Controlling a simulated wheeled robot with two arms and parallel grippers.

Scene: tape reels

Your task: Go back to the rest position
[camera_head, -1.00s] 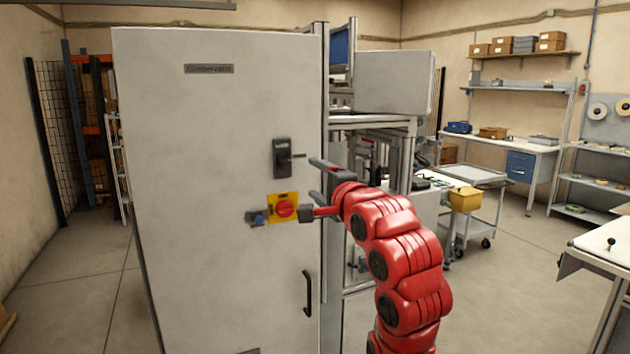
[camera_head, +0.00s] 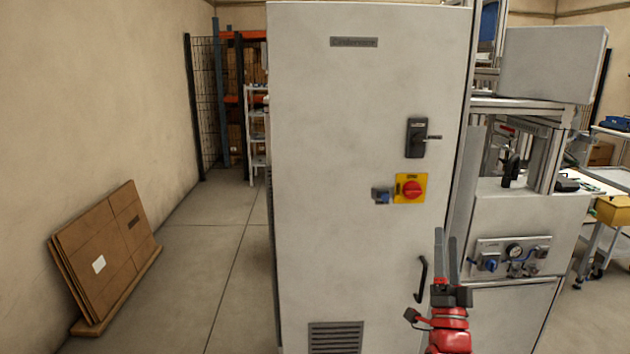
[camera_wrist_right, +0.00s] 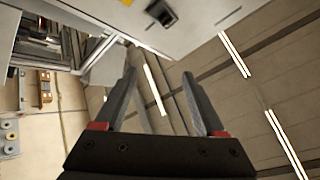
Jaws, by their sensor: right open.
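My right gripper (camera_head: 446,262) is at the lower right of the head view, pointing up in front of the grey cabinet (camera_head: 330,190), near the cabinet's dark door handle. Its two dark fingers are apart and nothing is between them. In the right wrist view the open fingers (camera_wrist_right: 160,95) also show empty, with ceiling and lamp strips beyond them. My left gripper is not in view.
A machine frame with a gauge panel (camera_head: 513,256) stands right of the cabinet, close to my right arm. Flat cardboard (camera_head: 105,255) leans on the left wall. The floor (camera_head: 200,270) between cardboard and cabinet is clear. A trolley with a yellow bin (camera_head: 613,210) is at the far right.

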